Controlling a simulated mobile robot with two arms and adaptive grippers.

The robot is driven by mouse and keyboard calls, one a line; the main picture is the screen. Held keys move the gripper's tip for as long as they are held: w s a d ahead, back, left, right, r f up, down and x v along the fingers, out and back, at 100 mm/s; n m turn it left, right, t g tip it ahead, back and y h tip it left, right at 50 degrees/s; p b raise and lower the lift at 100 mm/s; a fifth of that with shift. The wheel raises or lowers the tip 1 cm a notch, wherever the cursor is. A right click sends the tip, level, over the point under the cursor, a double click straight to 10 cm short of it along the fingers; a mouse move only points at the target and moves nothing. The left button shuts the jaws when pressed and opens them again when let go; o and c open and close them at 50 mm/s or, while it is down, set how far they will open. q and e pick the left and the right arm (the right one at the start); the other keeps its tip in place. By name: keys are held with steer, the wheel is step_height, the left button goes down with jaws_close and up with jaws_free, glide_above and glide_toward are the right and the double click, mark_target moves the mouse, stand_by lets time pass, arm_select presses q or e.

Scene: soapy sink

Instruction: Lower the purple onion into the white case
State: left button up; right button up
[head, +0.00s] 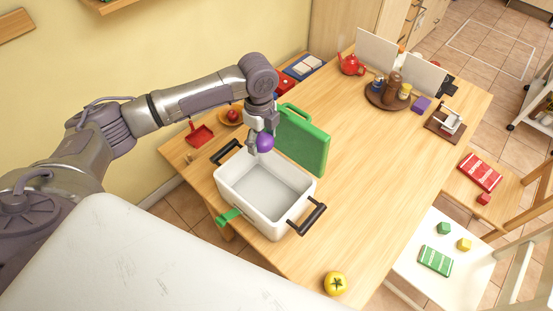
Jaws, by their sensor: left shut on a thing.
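The purple onion (265,143) is held in my left gripper (260,138), above the far side of the white case (262,211). The gripper points down and is shut on the onion. The white case stands open on the wooden table, with a black handle at each end, and its visible floor looks empty. A green lid-like panel (304,142) stands upright just behind the case. My right gripper is not in view.
A yellow tomato (335,283) sits near the table's front edge. A red dustpan-like scoop (200,135) and a bowl with a red item (230,117) lie behind the case. A round tray (370,93) with bottles and a red teapot (351,64) stand farther back. The table's middle (390,165) is clear.

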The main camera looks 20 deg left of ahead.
arm_select(q)
steer(key=shift+s+f, duration=0.1)
steer(key=shift+f, duration=0.1)
step_height(320, 180, down, 9)
steer(key=b, duration=0.4)
steer(key=shift+f, duration=0.15)
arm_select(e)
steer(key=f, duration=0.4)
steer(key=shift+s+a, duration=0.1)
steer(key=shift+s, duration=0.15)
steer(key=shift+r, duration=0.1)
arm_select(q)
steer(key=shift+f+b, duration=1.4)
steer(key=shift+f, duration=1.35)
steer(key=shift+f+b, duration=2.15)
steer(key=shift+f, duration=1.7)
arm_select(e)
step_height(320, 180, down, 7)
